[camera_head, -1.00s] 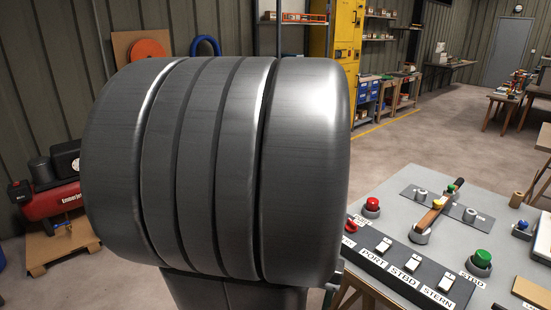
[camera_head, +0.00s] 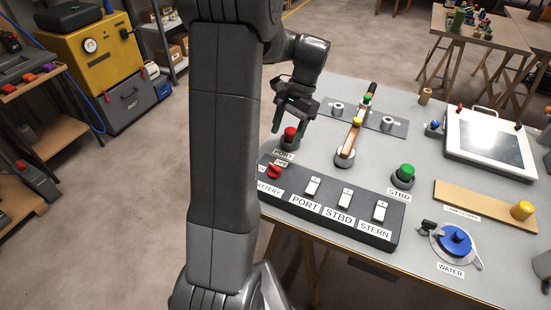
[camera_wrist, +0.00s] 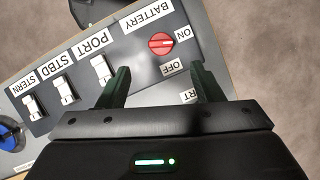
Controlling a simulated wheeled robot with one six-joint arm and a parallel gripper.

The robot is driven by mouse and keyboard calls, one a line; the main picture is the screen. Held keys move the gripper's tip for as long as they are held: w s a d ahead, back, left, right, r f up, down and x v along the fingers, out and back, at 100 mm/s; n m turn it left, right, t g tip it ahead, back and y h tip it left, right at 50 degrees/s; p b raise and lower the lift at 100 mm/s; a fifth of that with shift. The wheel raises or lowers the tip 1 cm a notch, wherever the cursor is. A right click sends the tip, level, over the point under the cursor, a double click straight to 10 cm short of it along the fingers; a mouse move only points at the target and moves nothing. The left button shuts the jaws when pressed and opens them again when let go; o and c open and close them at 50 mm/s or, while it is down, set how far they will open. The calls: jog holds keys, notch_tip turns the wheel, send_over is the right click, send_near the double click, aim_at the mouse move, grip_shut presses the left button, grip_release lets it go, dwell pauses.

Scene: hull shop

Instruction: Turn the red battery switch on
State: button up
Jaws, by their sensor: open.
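The red battery switch (camera_head: 274,171) is a round knob at the left end of the dark switch panel (camera_head: 376,232), partly beside my arm in the head view. In the wrist view the red knob (camera_wrist: 161,43) has a pale line lying roughly across the picture, with ON to its upper right and OFF to its lower right. I cannot tell which end of the line is the pointer. My gripper (camera_wrist: 160,68) is open and empty, its two dark fingers apart, with the knob beyond and between the tips. In the head view my gripper (camera_head: 290,120) hangs near the PORT button, apart from the knob.
White rocker switches (camera_head: 345,197) sit right of the knob. A red PORT button (camera_head: 290,133) stands close by the gripper. A green STBD button (camera_head: 407,171), a wooden-handled lever (camera_head: 350,145) and a blue WATER valve (camera_head: 455,240) share the grey bench.

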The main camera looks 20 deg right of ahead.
aim_at(275, 166)
jog(key=x, duration=1)
jog(key=shift+f, duration=0.15)
